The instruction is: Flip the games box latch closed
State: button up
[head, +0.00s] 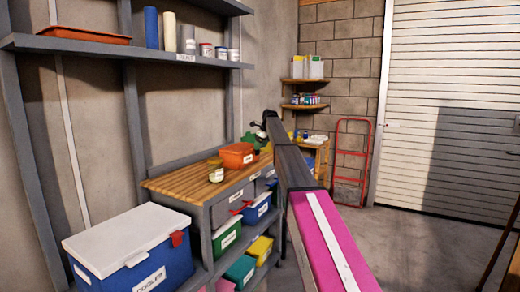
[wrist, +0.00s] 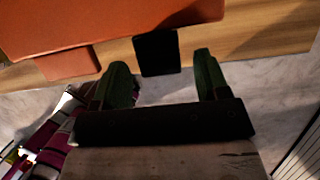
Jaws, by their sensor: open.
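An orange-red box (head: 238,155) with a pale label sits on the wooden workbench; the label is too small to read, so I cannot confirm it is the games box. In the wrist view an orange-red surface (wrist: 100,27) fills the top, with a smaller orange-red tab (wrist: 68,63) beside it over the wood. A dark flat plate (wrist: 157,52) lies just beyond and between my fingertips; it may be the latch, but I cannot tell. My gripper (wrist: 165,68) is open, its two dark green fingers apart with nothing held. In the head view my arm hides part of the bench.
The workbench (head: 165,184) holds a jar (head: 215,170). A white-lidded cooler (head: 130,235) stands at front left, and several bins fill the lower shelves. A grey shelf (head: 110,48) runs above. Open floor lies right of the bench, before the roller door (head: 455,70).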

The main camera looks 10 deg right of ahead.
jog(key=v, duration=0.9)
